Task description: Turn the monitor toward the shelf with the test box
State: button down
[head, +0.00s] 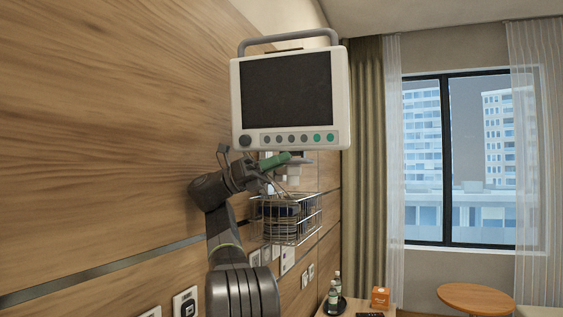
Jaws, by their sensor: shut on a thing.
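The monitor (290,92) hangs high by the wood wall, with a pale casing, a dark blank screen, a grey top handle and a row of buttons. Its screen faces mostly toward me. A green handle (276,160) sits just under its lower edge. My gripper (264,172) is below the monitor's left part and is shut on the green handle; its fingertips are small and partly hidden. I see no thing that I can name for sure as the test box or its shelf. A small orange box (380,298) stands on a low surface at the bottom.
A wire basket (290,218) hangs on the wall just right of my arm, below the monitor. Bottles (335,293) stand beside the orange box on the bedside top (330,314). A round wooden table (478,298) stands near the window. The space right of the monitor looks open.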

jog(key=c, duration=1.5)
grip_release()
jog(key=shift+d+t, duration=0.15)
jog(key=shift+t, duration=0.25)
